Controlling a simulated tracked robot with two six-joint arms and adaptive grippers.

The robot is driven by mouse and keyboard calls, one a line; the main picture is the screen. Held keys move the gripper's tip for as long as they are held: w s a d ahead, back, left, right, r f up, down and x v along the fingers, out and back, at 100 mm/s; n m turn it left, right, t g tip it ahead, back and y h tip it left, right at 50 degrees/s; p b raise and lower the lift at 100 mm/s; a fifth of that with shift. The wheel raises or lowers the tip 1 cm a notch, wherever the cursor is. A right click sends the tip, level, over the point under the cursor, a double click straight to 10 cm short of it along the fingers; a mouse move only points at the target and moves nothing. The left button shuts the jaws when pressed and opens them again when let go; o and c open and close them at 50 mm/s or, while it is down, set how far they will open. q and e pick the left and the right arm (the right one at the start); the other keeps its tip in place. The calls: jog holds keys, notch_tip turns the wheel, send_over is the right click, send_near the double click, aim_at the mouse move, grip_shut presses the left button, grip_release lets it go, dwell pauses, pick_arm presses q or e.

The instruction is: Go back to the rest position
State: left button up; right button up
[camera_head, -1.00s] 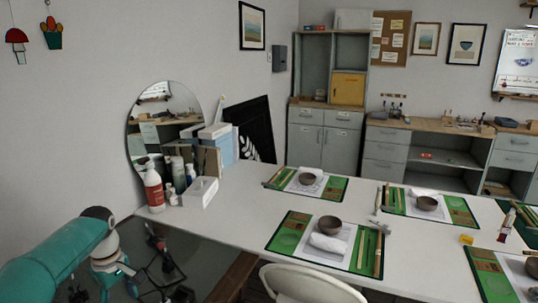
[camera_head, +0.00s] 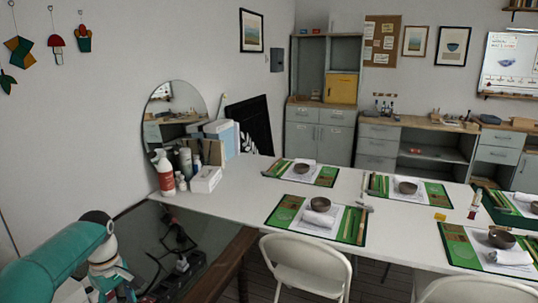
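My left arm (camera_head: 62,252), teal with a grey joint, comes in from the left in the lower left corner. It bends downward over the dark glossy surface (camera_head: 160,225), and its lower end runs out of the bottom edge. I cannot make out my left gripper's fingers. Some dark, unclear shapes (camera_head: 185,265) show beside the arm. My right arm and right gripper are not in view.
A long white table (camera_head: 235,205) carries several green mats (camera_head: 285,212) with brown bowls (camera_head: 320,204), rolled white cloths and tools. A red-and-white bottle (camera_head: 164,174), a white box (camera_head: 206,179) and a round mirror (camera_head: 172,108) stand at its left end. White chairs (camera_head: 300,258) stand in front.

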pick_arm(q)
jog(key=s+d+f+m+g+h, duration=0.1)
jog(key=s+d+f+m+g, duration=0.1)
jog(key=s+d+f, duration=0.55)
jog(key=s+d+f+m+g+h, duration=0.1)
jog(key=s+d+f+g, duration=0.2)
jog(key=f, duration=0.7)
jog(key=s+d+f+m+t+h, duration=0.1)
jog(key=s+d+f+m+t, duration=0.2)
jog(key=s+d, duration=0.3)
jog(key=s+d+f+m+t+h+p, duration=0.1)
jog(key=s+d+f+m, duration=0.4)
jog(key=s, duration=0.5)
jog(key=shift+d+f+m+t, duration=0.3)
jog(key=shift+d+f+t, duration=0.35)
jog(key=shift+d+t, duration=0.4)
